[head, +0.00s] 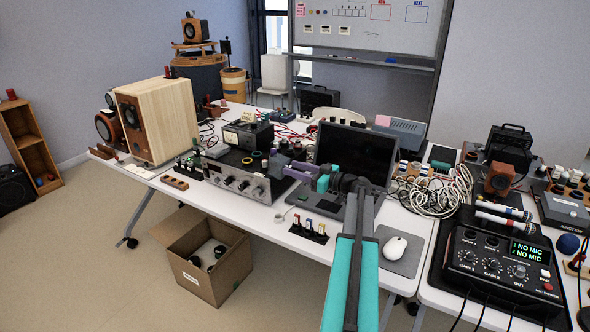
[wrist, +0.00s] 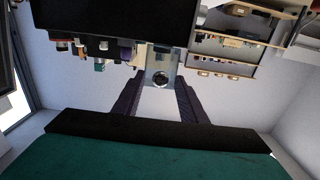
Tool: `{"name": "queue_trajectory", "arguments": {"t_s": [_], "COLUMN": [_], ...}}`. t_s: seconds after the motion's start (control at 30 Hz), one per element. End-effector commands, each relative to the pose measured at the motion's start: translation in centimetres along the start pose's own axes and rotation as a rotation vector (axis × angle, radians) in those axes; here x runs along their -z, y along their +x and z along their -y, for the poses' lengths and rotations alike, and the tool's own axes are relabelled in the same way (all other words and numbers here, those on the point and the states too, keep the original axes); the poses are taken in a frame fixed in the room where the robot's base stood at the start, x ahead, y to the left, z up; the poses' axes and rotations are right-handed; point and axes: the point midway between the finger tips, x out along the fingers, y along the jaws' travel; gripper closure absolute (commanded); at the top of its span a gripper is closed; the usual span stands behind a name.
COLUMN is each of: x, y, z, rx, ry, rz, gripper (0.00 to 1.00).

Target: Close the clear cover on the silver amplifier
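The silver amplifier (head: 236,182) stands at the front edge of the white table in the head view, with a row of knobs on its face. I cannot make out its clear cover in either view. My gripper (head: 276,166) reaches in from the right, with its purple fingers at the amplifier's right end. In the wrist view, the two dark fingers of my gripper (wrist: 157,95) stand apart. A silver piece with a dark round knob (wrist: 160,78) shows beyond the gap. I cannot tell whether the fingers touch anything.
A black meter box (head: 248,135) stands behind the amplifier, and a wooden speaker (head: 160,120) to its left. Small coloured parts (head: 308,229) lie at the table's front edge. An open cardboard box (head: 205,258) is on the floor.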

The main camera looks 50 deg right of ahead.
Motion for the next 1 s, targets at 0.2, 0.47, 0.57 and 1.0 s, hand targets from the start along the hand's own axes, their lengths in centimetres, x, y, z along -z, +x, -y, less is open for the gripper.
{"name": "queue_trajectory", "arguments": {"t_s": [0.2, 0.47, 0.57, 1.0], "x": [0.0, 0.0, 0.0, 0.6], "y": [0.1, 0.1, 0.1, 1.5], "z": [0.0, 0.1, 0.1, 1.0], "rx": [0.001, 0.001, 0.001, 0.020], "ry": [0.000, 0.000, 0.000, -0.002], "rz": [0.000, 0.000, 0.000, 0.037], "gripper": [0.62, 1.00, 1.00, 1.00]}}
